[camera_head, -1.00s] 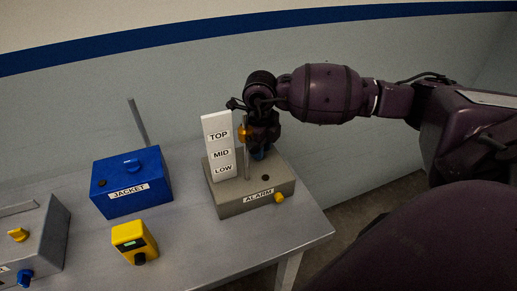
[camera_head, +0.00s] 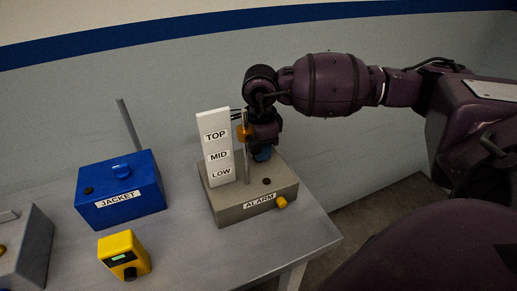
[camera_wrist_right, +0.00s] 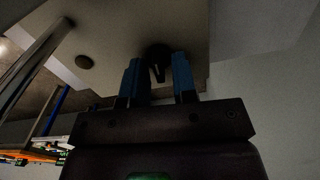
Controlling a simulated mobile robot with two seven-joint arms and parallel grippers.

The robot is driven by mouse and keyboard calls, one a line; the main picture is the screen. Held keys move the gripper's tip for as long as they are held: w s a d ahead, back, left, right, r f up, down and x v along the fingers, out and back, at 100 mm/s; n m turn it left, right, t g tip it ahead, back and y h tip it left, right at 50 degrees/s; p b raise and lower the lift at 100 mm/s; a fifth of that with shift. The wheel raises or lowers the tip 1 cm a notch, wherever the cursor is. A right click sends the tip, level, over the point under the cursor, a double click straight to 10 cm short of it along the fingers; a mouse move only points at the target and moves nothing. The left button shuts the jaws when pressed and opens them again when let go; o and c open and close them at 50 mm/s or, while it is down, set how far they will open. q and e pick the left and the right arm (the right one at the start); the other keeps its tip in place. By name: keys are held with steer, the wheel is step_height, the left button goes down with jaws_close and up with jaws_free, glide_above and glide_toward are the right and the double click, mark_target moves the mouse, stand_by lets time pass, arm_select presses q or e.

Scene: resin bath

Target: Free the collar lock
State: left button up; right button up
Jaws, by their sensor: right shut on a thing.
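The grey ALARM box (camera_head: 230,208) stands at the right end of the table. A thin upright rod (camera_head: 246,172) rises from it and carries an orange collar (camera_head: 243,133) beside the white TOP/MID/LOW plate (camera_head: 217,150). My right gripper (camera_head: 263,155) points down at the back right of the box top, behind the rod. In the right wrist view its blue fingers (camera_wrist_right: 158,80) are shut on a dark knob (camera_wrist_right: 157,52) on the box top. The arm hides this knob in the head view. My left gripper is not in view.
A grey box (camera_head: 25,255) is cut off at the left edge. The ALARM box has a yellow front knob (camera_head: 281,202) and a small dark button (camera_head: 266,181). The table's right edge lies close by.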

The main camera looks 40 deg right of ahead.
steer(key=shift+w+n, duration=0.1)
steer(key=shift+n, duration=0.3)
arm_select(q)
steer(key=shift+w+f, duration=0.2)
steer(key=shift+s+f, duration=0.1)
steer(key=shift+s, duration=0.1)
arm_select(e)
steer(key=shift+r, duration=0.1)
steer(key=o, duration=0.6)
arm_select(q)
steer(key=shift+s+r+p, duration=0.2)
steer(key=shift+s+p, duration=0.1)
steer(key=shift+p, duration=0.05)
arm_select(e)
step_height(320, 180, up, 11)
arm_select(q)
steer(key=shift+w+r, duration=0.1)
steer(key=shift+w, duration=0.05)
